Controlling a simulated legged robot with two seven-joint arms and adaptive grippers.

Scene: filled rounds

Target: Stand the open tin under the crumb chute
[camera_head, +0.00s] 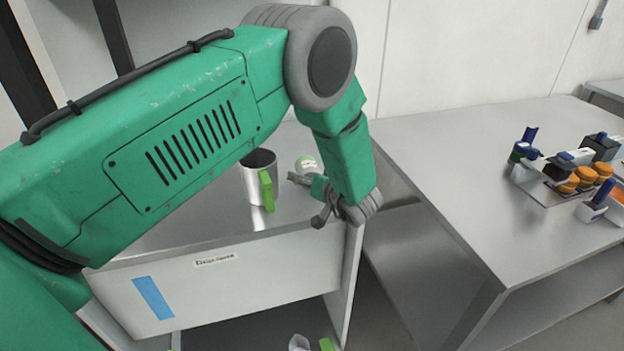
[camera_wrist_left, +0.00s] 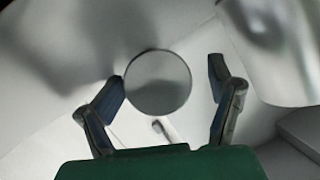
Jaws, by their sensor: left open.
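A tall grey metal vessel (camera_head: 258,180) with an open top and a lime-green handle stands on the metal counter in the head view. A small round white-and-green thing (camera_head: 306,164) is to its right, close behind my left gripper (camera_head: 312,200). In the wrist view my left gripper (camera_wrist_left: 170,82) is open, a finger on each side of a round grey disc-like thing (camera_wrist_left: 158,83); the left fingertip is near its edge. I cannot tell whether this is the open tin. A blurred shiny cylinder (camera_wrist_left: 275,50) is at upper right. I cannot make out the crumb chute. My right gripper is not in view.
The counter front has a label (camera_head: 214,259) and a blue strip (camera_head: 153,298). A second metal table (camera_head: 470,170) stands right, across a gap, with a tray (camera_head: 545,190) of brown round items and several small boxes. A lime-green thing (camera_head: 326,345) shows low down.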

